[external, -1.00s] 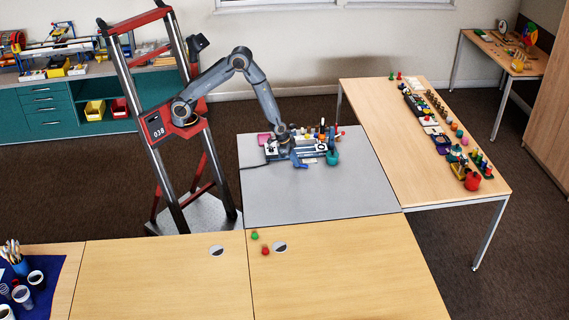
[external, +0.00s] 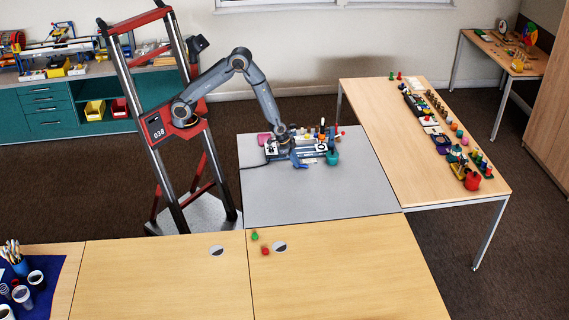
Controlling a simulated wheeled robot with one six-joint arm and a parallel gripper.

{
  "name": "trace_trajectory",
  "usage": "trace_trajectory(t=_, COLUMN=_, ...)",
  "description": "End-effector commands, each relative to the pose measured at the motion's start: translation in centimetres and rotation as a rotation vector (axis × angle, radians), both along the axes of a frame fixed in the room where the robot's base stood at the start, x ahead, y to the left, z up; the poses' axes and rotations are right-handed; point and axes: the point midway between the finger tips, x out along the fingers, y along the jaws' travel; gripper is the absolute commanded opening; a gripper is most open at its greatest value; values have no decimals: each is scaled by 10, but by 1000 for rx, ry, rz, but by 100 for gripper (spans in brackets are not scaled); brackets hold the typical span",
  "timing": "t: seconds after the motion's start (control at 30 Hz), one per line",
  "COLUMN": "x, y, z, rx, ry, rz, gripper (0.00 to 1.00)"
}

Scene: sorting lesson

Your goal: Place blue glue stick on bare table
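My gripper (external: 283,137) is at the end of my arm, low over the back of the grey table (external: 315,195), among a cluster of small items. Its fingers are too small and crowded to show whether they are open or shut. A blue item (external: 298,160) lies just in front of it; I cannot tell whether it is the blue glue stick or whether the gripper touches it. No glue stick can be picked out for certain in the cluster.
A teal pot (external: 332,158) stands at the cluster's right and a pink item (external: 263,139) at its left. The front of the grey table is bare. A wooden table (external: 350,270) in front holds a green (external: 254,236) and a red piece (external: 265,251).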

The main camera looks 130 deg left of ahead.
Motion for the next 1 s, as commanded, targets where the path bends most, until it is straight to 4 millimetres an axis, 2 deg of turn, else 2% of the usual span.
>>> trace_trajectory(t=0.03, x=-3, y=-6, z=-6, rx=-12, ry=12, rz=-6, gripper=29)
trace_trajectory(t=0.17, x=-4, y=-6, z=1, rx=-13, ry=13, rz=-6, gripper=29)
trace_trajectory(t=0.4, x=-20, y=-13, z=51, rx=-8, ry=6, rz=2, gripper=29)
trace_trajectory(t=0.6, x=-31, y=-21, z=84, rx=-6, ry=5, rz=2, gripper=29)
trace_trajectory(t=0.8, x=-37, y=-27, z=106, rx=-4, ry=3, rz=2, gripper=29)
trace_trajectory(t=1.0, x=-40, y=-30, z=114, rx=-4, ry=4, rz=1, gripper=29)
